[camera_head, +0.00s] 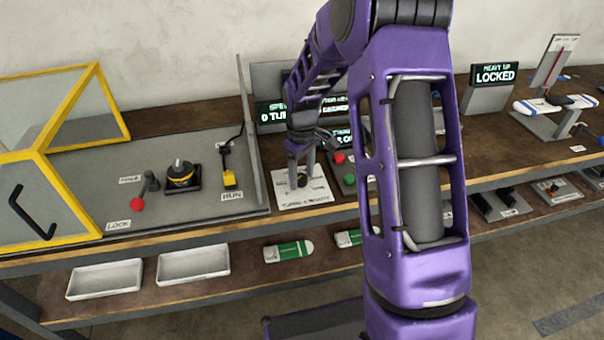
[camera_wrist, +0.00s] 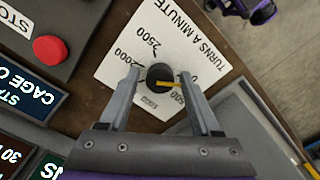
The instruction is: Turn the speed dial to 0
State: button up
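The speed dial (camera_wrist: 158,73) is a round black knob with a yellow pointer on a white plate (camera_wrist: 110,72) printed "TURNS A MINUTE". The pointer aims right in the wrist view, close to a partly hidden "0" and the "500" mark. My gripper (camera_wrist: 160,77) is open, with one finger on each side of the knob and gaps visible between. In the head view my gripper (camera_head: 301,165) points down over the plate (camera_head: 313,196) and partly covers the dial. A display behind (camera_head: 270,116) shows "0 TUR…", the rest hidden by my arm.
A red stop button (camera_wrist: 50,48) and display boxes (camera_wrist: 31,95) stand beside the plate. A grey tray (camera_head: 85,181) at left holds a red-knobbed lever (camera_head: 138,204), a black-yellow device (camera_head: 181,177) and a yellow switch (camera_head: 229,179). A yellow-framed cage (camera_head: 105,100) stands open there.

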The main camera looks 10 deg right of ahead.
aim_at(302, 177)
jog(key=shift+o, duration=0.2)
notch_tip(302, 177, up, 17)
jog(key=p, duration=0.1)
jog(key=shift+r, duration=0.2)
dwell(0.4)
